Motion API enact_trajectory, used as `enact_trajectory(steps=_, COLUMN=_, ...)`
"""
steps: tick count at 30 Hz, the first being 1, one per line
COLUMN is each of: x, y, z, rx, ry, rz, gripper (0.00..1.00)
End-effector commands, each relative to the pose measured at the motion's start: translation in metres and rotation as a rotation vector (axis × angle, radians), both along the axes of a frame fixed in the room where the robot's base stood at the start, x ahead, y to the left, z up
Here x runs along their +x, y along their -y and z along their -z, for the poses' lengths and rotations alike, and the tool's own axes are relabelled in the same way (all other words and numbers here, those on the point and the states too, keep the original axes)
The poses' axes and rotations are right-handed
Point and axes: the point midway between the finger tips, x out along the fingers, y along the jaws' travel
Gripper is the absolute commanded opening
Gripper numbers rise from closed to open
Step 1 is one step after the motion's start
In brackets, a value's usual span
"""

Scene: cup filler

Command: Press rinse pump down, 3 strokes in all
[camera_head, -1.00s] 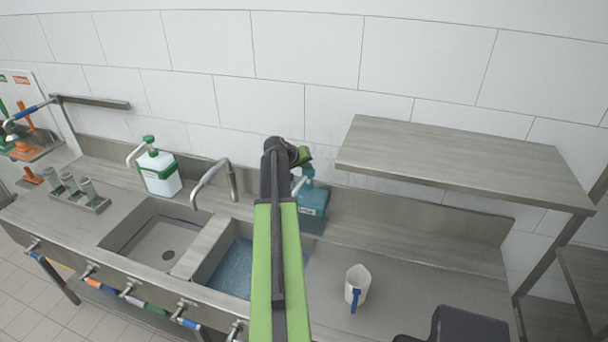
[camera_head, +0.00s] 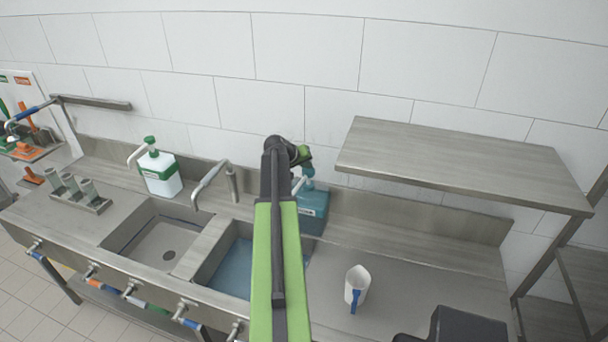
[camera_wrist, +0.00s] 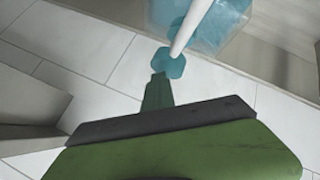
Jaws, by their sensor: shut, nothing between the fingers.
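The teal bottle (camera_head: 313,203) stands at the back of the counter, right of the filled basin. It has a teal pump head (camera_head: 308,172) with a white spout; its label is too small to read. My gripper (camera_head: 304,156) is shut and empty, just above this pump head. In the wrist view, the green fingertips (camera_wrist: 158,88) lie right at the edge of the teal pump head (camera_wrist: 169,63), with the white spout (camera_wrist: 190,28) running up and away. I cannot tell whether they touch. My arm hides part of the counter beside the bottle.
A white bottle with a green pump (camera_head: 160,172) stands behind the empty basin (camera_head: 160,240). A faucet (camera_head: 211,183) rises between. A steel shelf (camera_head: 465,165) overhangs the counter's right back.

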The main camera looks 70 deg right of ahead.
Motion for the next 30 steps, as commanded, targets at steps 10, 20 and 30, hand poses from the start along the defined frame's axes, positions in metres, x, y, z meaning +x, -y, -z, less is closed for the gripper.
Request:
enact_trajectory(steps=10, x=0.0, y=0.0, z=-0.037, rx=0.0, ry=0.0, rz=0.0, gripper=0.0)
enact_trajectory(steps=20, x=0.0, y=0.0, z=-0.062, rx=0.0, ry=0.0, rz=0.0, gripper=0.0)
enact_trajectory(steps=30, x=0.0, y=0.0, z=-0.06, rx=0.0, ry=0.0, rz=0.0, gripper=0.0)
